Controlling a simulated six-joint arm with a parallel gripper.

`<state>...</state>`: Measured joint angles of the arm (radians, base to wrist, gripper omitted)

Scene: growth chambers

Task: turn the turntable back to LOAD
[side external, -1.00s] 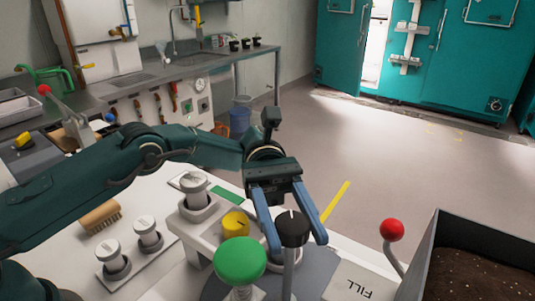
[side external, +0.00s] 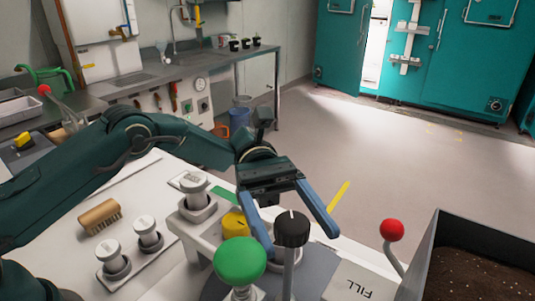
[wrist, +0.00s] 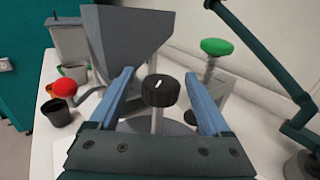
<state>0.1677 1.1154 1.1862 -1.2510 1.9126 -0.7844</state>
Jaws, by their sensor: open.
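The grey turntable (side external: 320,268) shows at the bottom of the side view, partly hidden by what stands in front. A black knob (side external: 292,228) with a white mark stands upright on a pale post at the turntable; it also shows in the wrist view (wrist: 158,91). My gripper (side external: 300,243) is open, its two blue fingers on either side of the knob. In the wrist view, my gripper (wrist: 158,75) shows a gap between each finger and the knob. A FILL label (side external: 357,287) lies right of the turntable. I see no LOAD label.
A green button (side external: 240,260) on a post stands close left of the knob. A yellow knob (side external: 235,224) is behind it. A red-balled lever (side external: 392,230) and a soil bin (side external: 480,270) stand right. A brush (side external: 100,216) lies left.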

